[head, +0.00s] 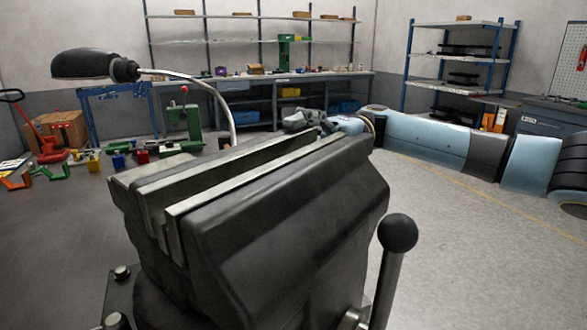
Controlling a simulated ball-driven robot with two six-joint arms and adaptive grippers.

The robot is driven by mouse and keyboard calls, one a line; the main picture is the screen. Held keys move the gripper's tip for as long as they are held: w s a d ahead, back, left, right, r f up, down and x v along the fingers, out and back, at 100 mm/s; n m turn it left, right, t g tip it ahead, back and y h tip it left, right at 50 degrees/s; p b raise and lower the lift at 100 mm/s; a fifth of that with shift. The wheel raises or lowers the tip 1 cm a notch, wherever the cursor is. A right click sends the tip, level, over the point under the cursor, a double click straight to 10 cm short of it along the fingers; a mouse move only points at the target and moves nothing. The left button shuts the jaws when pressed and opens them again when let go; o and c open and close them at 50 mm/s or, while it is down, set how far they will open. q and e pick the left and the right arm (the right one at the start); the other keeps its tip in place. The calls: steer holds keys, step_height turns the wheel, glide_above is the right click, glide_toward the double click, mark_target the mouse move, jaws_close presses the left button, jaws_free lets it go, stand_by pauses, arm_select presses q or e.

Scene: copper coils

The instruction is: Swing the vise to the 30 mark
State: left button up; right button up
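The vise is a big dark grey block (290,210) filling the middle of the head view. Its two pale jaw plates (215,190) run from the near left to the far right, with a narrow gap between them. A lever with a black ball knob (398,232) stands at its right side. No scale or 30 mark can be seen. My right arm comes in from the right, and its grey gripper (305,121) is at the far end of the vise, partly hidden behind it. I cannot tell if its fingers are open or touch the vise. My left gripper is not in view.
A black lamp head (85,64) on a curved metal stem rises behind the vise at left. Workbench shelves (270,78) line the back wall. Another blue-framed rack (455,88) stands at back right. Coloured bins and a green machine (185,125) are at left. Open floor lies at right.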

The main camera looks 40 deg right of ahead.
steer(key=shift+w+r, duration=0.1)
steer(key=shift+w, duration=0.05)
steer(key=o, duration=1.6)
steer(key=shift+c, duration=0.2)
steer(key=d, duration=1.2)
steer(key=shift+w, duration=0.15)
